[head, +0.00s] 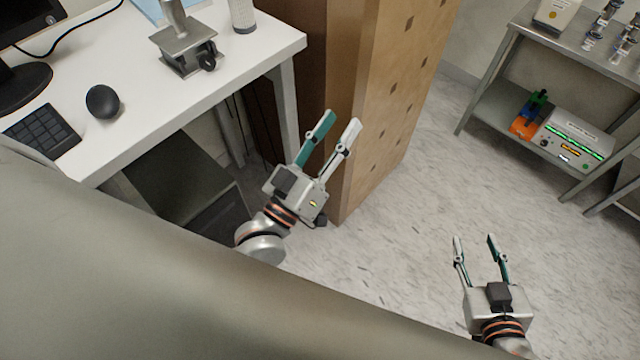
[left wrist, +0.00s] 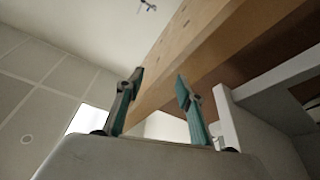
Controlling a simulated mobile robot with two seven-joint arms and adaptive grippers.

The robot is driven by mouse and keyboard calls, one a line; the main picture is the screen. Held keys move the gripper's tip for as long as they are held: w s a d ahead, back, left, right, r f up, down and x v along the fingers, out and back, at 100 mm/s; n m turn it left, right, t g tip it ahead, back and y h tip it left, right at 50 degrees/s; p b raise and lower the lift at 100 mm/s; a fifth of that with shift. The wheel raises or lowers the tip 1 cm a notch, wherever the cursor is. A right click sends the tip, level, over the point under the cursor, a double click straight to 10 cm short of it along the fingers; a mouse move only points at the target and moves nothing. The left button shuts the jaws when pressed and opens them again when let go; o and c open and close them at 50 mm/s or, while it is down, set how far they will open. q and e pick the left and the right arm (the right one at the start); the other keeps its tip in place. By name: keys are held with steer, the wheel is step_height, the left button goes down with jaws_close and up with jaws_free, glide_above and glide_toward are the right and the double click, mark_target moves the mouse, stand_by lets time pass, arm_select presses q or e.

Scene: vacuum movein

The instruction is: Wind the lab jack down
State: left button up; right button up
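The lab jack (head: 186,54) stands on the white table (head: 140,130) near its far edge. It is grey metal with a dark knob (head: 208,56) on its right side, and something grey stands on its top, cut off by the picture edge. My left gripper (head: 335,124) is open and empty, in the air to the right of the table's front corner, apart from the jack. Its open fingers also show in the left wrist view (left wrist: 158,88). My right gripper (head: 474,240) is open and empty over the floor at the lower right.
A white cylinder (head: 243,14) stands right of the jack. A wooden cabinet (head: 385,90) is close behind my left gripper. A metal shelf (head: 500,100) stands at the right; floor between is clear.

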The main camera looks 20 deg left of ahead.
arm_select(q)
steer(key=s+f+m+g, duration=0.2)
steer(key=f+g, duration=0.1)
steer(key=f, duration=0.4)
steer(key=s+a+f+m+g+p, duration=0.1)
steer(key=s+f+g, duration=0.1)
steer(key=f, duration=0.5)
steer(key=shift+s+a+f+m+g+y+p, duration=0.2)
steer(key=shift+f+m+g+y+p, duration=0.1)
steer(key=shift+f+m+g, duration=0.1)
arm_select(e)
steer(key=shift+w+r, duration=0.15)
steer(key=shift+r, duration=0.55)
steer(key=shift+w+r, duration=0.15)
steer(key=shift+r, duration=0.5)
